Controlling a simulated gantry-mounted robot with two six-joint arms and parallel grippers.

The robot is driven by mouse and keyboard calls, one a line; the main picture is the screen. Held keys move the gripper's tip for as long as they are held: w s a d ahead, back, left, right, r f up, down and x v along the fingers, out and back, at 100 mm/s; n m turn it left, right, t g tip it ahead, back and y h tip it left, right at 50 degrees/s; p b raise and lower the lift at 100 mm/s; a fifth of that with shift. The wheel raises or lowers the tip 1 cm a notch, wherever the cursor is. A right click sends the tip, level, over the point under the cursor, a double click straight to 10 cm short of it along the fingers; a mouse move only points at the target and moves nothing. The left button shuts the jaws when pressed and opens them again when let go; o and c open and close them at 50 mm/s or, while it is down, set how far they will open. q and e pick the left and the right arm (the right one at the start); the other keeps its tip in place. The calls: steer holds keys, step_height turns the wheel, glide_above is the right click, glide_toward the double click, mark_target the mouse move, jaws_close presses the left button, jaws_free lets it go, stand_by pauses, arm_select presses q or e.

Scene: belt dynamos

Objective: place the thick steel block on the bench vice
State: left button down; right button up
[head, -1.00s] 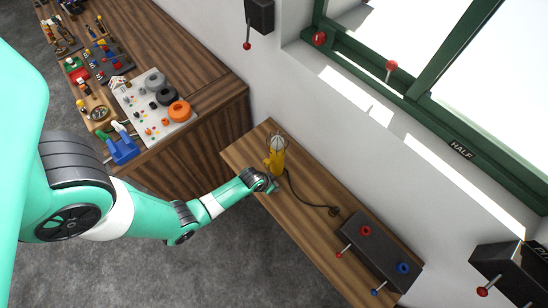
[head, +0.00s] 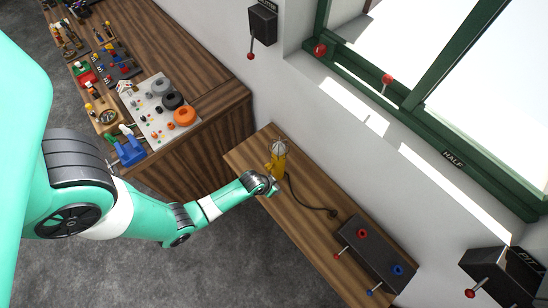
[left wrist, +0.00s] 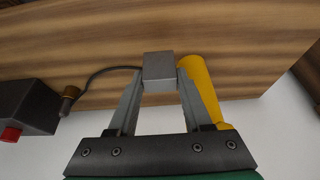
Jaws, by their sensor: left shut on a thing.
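A grey steel block (left wrist: 159,66) is between the fingertips of my left gripper (left wrist: 160,82) in the left wrist view. The gripper is shut on it, over the narrow wooden bench. In the head view my left gripper (head: 273,188) is beside the yellow tool (head: 277,158), and the block cannot be made out there. A blue vice-like object (head: 129,151), which looks like the bench vice, is at the near corner of the left workbench, well away from the gripper. My right gripper is not in view.
The yellow tool also stands close beside the block in the left wrist view (left wrist: 200,88). A dark lever box (head: 375,255) sits at the bench's right end. Several small parts crowd the left workbench (head: 185,60).

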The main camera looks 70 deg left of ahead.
arm_select(q)
steer(key=s+d+r+p, duration=0.4)
steer(key=d+r+p, duration=0.4)
steer(key=d, duration=0.4)
steer(key=shift+r, duration=0.2)
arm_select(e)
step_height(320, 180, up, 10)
arm_select(q)
steer(key=shift+s, duration=0.15)
